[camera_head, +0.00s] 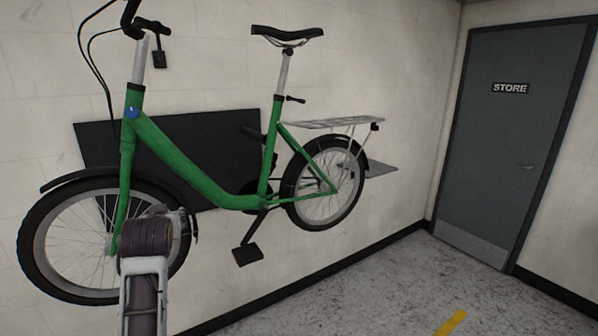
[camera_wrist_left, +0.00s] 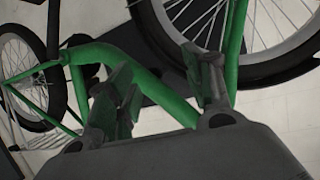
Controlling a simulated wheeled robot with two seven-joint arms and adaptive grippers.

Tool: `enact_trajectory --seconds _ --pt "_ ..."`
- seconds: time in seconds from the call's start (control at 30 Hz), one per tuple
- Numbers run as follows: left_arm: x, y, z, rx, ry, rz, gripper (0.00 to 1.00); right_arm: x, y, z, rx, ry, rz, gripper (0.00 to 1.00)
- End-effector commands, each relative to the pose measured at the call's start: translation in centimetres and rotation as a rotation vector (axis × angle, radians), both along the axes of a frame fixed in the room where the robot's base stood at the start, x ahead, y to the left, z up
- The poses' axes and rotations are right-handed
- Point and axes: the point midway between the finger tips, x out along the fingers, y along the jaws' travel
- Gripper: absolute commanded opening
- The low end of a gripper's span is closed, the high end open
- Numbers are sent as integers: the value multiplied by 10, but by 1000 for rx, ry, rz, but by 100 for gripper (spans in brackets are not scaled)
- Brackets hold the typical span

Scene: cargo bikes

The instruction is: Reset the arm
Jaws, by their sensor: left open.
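My left arm comes up from the bottom left of the head view, in front of the bike's front wheel. My left gripper (camera_head: 160,212) is mostly hidden there behind its own wrist. In the left wrist view, my left gripper (camera_wrist_left: 162,85) has its two fingers spread apart, with nothing held between them. The green frame of the cargo bike (camera_wrist_left: 150,80) shows behind and between the fingers; I cannot tell how far away it is. My right gripper is in neither view.
The green cargo bike (camera_head: 180,160) is up against the pale wall, in front of a dark panel (camera_head: 210,135). A grey STORE door (camera_head: 505,140) is at right. The speckled floor (camera_head: 400,285) is clear, with a yellow stripe (camera_head: 452,323).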

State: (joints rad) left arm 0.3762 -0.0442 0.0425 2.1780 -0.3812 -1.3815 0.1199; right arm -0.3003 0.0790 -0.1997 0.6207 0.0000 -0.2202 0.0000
Motion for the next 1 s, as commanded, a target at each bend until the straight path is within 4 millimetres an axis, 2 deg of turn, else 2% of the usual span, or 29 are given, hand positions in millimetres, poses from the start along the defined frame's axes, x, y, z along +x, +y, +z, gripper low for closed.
enact_trajectory --seconds 0.1,0.47,0.77,1.0 --pt "-10 -7 -32 4 58 -26 51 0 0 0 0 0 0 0" --pt "-50 -29 -119 5 231 -113 51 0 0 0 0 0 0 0" --pt "-94 -50 -186 -4 377 -189 51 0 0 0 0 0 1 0" --pt "-137 -67 -233 -17 494 -255 51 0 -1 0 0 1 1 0"
